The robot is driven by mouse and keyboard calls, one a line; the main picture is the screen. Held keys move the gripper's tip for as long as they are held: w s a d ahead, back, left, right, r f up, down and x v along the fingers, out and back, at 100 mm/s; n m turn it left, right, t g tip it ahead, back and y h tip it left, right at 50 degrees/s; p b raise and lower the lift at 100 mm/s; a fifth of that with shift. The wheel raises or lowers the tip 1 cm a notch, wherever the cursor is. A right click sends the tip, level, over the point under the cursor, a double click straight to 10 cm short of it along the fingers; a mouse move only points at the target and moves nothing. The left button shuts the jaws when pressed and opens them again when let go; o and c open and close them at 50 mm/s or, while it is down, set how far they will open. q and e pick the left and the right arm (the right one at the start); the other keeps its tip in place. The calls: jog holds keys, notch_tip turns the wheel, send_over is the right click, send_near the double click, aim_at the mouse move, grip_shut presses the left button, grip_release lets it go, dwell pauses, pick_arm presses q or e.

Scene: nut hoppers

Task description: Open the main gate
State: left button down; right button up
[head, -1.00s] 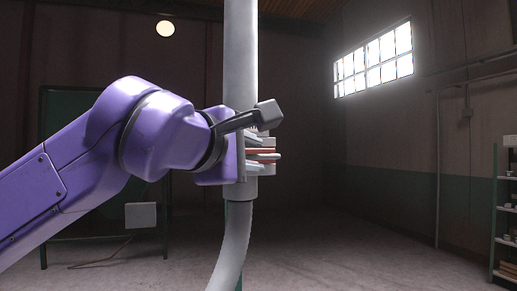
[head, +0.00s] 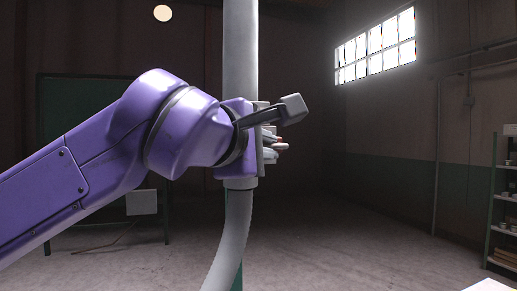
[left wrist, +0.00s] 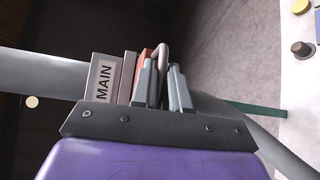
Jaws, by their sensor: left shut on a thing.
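The main gate's housing shows in the left wrist view as a grey block with a "MAIN" label (left wrist: 103,80), beside a reddish plate (left wrist: 143,62). A bent grey-brown handle (left wrist: 162,48) rises between the fingers. My left gripper (left wrist: 161,68) is shut on this handle. In the head view my left gripper (head: 272,142) is in front of the vertical grey pipe (head: 240,60), at its lower end. My wrist hides most of the gate there; only a small reddish tip shows past the fingers. My right gripper is in neither view.
A curved grey hose (head: 232,235) runs down from the pipe. A shelf (head: 505,200) stands at the far right. In the left wrist view a pale panel with a yellow button (left wrist: 300,6) and a dark knob (left wrist: 302,48) is at upper right. The floor right of the pipe looks clear.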

pick_arm(q)
jog(key=s, duration=0.2)
jog(key=s+d, duration=0.1)
jog(key=s, duration=0.1)
jog(key=shift+d, duration=0.15)
jog(key=shift+w, duration=0.1)
jog(key=c, duration=1.3)
grip_release()
jog(key=shift+o, duration=0.2)
jog(key=b+v, duration=0.3)
jog(key=v, duration=0.7)
jog(key=shift+s, duration=0.25)
